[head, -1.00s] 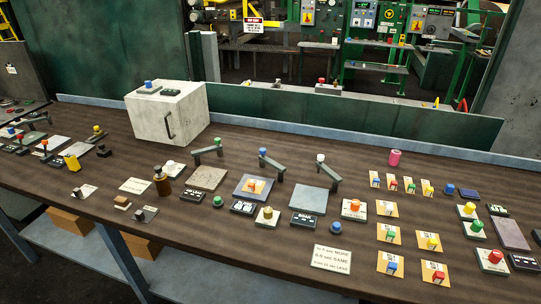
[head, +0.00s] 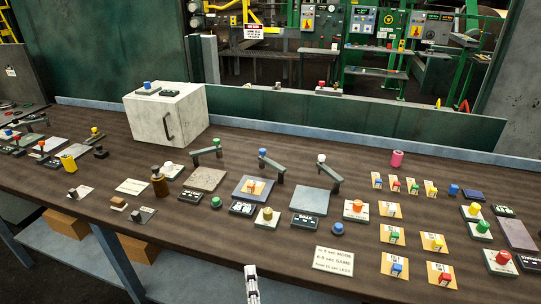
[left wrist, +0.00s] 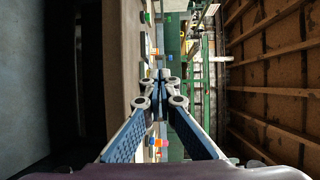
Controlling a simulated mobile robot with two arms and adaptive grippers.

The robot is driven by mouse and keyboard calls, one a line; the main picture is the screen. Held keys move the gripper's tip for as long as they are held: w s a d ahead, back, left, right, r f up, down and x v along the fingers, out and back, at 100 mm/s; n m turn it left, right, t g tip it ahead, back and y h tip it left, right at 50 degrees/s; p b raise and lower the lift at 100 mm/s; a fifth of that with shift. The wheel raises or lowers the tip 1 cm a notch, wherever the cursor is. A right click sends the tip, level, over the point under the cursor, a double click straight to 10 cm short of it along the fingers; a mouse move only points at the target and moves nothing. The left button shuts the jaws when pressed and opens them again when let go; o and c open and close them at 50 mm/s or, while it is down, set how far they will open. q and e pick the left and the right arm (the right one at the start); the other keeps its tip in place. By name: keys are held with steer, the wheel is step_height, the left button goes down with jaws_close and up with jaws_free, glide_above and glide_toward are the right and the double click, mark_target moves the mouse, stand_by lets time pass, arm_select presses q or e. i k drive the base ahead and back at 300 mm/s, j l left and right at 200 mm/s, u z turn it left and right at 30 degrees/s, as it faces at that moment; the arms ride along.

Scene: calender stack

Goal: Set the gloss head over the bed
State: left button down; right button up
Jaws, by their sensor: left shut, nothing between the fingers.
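My left gripper (head: 251,269) is shut and empty at the bottom, apart from all of these. Its closed fingertips show in the left wrist view (left wrist: 163,75).
A white box (head: 168,113) with a handle stands behind on the left. A sign (head: 333,261) and a small blue piece (head: 338,229) lie right of my gripper. Several orange cards (head: 390,210) with small pieces fill the right.

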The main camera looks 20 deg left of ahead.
mark_target(263, 160)
steer(key=i+j, duration=0.1)
steer(key=i, duration=0.9)
